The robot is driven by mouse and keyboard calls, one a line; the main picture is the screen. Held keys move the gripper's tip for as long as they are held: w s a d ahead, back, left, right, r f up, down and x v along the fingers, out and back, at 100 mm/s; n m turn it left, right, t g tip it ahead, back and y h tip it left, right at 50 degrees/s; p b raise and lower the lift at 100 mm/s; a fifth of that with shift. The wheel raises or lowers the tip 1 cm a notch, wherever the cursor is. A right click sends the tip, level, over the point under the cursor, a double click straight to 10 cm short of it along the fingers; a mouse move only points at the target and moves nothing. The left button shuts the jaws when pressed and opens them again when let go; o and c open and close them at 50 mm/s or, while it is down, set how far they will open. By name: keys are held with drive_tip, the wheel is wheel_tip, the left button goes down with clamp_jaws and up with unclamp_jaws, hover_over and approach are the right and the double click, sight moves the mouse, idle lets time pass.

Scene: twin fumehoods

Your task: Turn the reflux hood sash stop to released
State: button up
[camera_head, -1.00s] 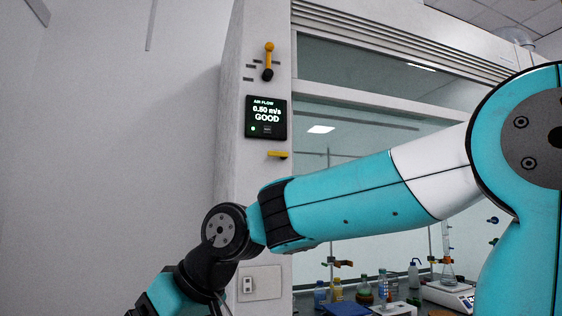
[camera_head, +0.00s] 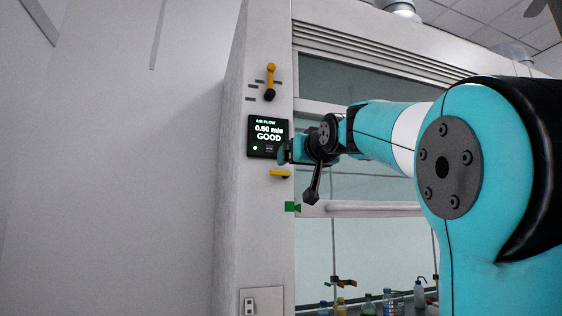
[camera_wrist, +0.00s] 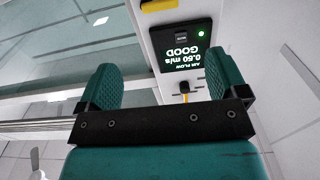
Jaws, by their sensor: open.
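Two yellow fittings sit on the white hood post, and no label tells which is the sash stop. The upper one is a yellow lever with a black knob (camera_head: 270,82), pointing down beside dark tick marks. The lower one is a short, level yellow handle (camera_head: 279,173). In the wrist view, upside down, the level handle (camera_wrist: 160,5) is at the top edge and the black knob (camera_wrist: 184,87) shows between the fingers. My gripper (camera_head: 284,152) is at the right edge of the airflow display, below the lever; its teal fingers (camera_wrist: 167,66) are apart and empty.
The airflow display (camera_head: 267,137) reads 0.50 m/s GOOD. A green tab (camera_head: 292,207) is below the level handle. The sash's pale bar (camera_head: 370,208) crosses the hood. Bottles (camera_head: 420,295) stand inside. The wall to the left is clear.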

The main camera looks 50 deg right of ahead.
sight(281, 173)
drive_tip(key=p+x, duration=1.5)
drive_tip(key=shift+w+d+f+p, duration=0.1)
drive_tip(key=shift+d+p, duration=0.05)
drive_tip(key=shift+p, duration=0.15)
drive_tip(key=shift+c, duration=0.4)
drive_tip(key=c, duration=0.8)
